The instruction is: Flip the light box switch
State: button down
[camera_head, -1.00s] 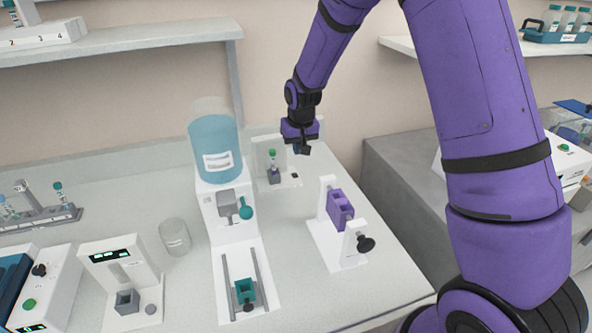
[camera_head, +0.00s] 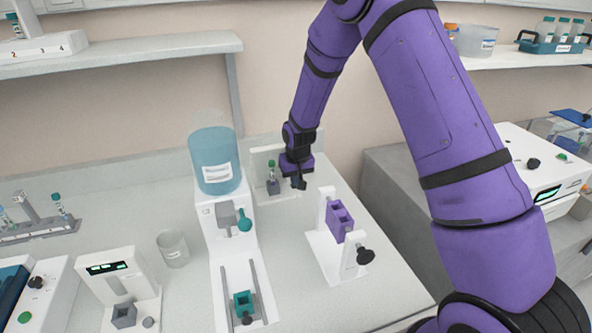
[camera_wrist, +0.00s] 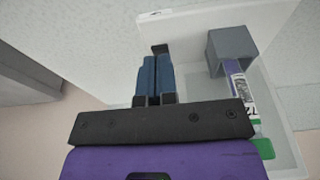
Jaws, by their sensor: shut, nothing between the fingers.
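The light box (camera_head: 259,168) is a white panel with a base at the back of the counter. It shows large in the wrist view (camera_wrist: 185,30). A green-capped tube (camera_head: 271,171) stands in its grey holder (camera_wrist: 232,50). A small black switch (camera_wrist: 159,49) on the base shows just past my fingertips in the wrist view; contact cannot be told. My gripper (camera_head: 300,184) is shut and empty, pointing down over the right part of the base. Its blue-grey fingers (camera_wrist: 155,72) are together. In the head view my gripper hides the switch.
Left of my gripper stands a dispenser with a blue tank (camera_head: 214,160). A white stand with a purple holder (camera_head: 339,220) is in front to the right. A glass beaker (camera_head: 173,248) and a scale-like device (camera_head: 122,290) are farther left.

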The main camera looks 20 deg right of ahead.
jog(key=shift+w+f, duration=0.1)
jog(key=shift+f, duration=0.45)
jog(key=shift+s+f, duration=0.2)
jog(key=shift+f, duration=0.2)
jog(key=shift+w+r, duration=0.1)
jog(key=shift+w, duration=0.05)
